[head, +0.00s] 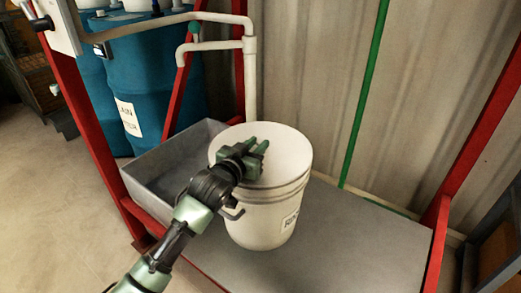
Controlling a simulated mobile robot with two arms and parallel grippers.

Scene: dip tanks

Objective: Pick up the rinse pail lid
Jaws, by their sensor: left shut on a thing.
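The white rinse pail (262,222) stands upright on the grey bench, with part of a label showing on its front right. Its round white lid (290,147) lies flat over the top of the pail; I see no gap between them. My left gripper (260,149) reaches in from the lower left and is over the middle of the lid, shut on it. The part of the lid between the fingers is hidden by the gripper. My right gripper is not in view.
A grey tray or basin (155,188) is left of the pail. A pale pipe (250,85) rises behind it. Red frame posts (455,185) stand at both sides. Blue drums (150,80) are at the back left. The grey bench (365,235) is clear to the right.

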